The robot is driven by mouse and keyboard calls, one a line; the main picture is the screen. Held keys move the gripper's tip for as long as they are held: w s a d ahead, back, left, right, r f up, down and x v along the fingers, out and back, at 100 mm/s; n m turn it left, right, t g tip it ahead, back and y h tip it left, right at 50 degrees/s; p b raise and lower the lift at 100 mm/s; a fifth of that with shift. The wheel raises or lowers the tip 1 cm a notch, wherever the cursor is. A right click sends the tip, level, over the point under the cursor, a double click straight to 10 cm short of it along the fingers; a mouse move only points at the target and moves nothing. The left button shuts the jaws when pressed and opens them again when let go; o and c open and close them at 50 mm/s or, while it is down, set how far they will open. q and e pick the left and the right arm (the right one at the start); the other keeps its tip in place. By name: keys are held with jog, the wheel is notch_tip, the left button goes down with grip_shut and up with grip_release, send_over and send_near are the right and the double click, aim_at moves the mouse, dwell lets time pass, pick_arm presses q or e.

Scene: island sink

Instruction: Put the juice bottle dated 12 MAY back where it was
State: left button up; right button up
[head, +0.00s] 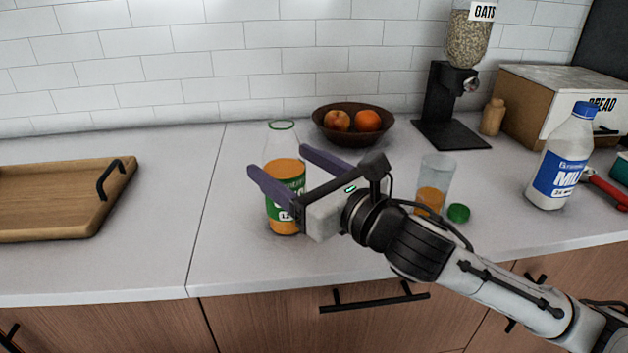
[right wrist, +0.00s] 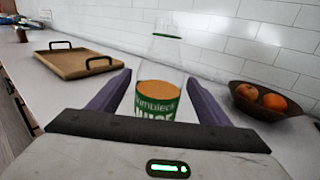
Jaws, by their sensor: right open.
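The juice bottle (head: 285,175) stands upright on the counter, clear with orange juice and a green label. Its top is open with a green ring. Its date shows only in part as "12"; the rest is hidden. My right gripper (head: 277,160) is open, its purple fingers on either side of the bottle. The right wrist view shows the bottle (right wrist: 158,90) between the open fingers (right wrist: 159,76), with gaps on both sides. A green cap (head: 458,213) lies beside a glass (head: 436,175) partly filled with juice. My left gripper is not in view.
A wooden tray (head: 60,205) is at the left. A fruit bowl (head: 350,138) stands behind the bottle. An oats dispenser (head: 447,105), bread box (head: 525,105) and milk bottle (head: 562,160) are at the right. The counter between tray and juice bottle is clear.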

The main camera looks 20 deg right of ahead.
aim_at(298, 174)
jog(key=v, duration=0.4)
jog(key=shift+f, duration=0.15)
jog(key=p+v, duration=0.1)
jog(key=v, duration=0.1)
jog(key=p+v, duration=0.2)
jog(key=shift+r, duration=0.4)
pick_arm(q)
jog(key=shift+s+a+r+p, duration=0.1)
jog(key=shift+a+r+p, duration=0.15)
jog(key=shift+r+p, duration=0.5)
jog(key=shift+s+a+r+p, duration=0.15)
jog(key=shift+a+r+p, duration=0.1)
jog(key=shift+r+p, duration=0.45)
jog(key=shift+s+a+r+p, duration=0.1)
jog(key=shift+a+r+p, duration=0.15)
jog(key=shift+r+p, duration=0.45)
pick_arm(e)
jog(key=shift+v, duration=1.45)
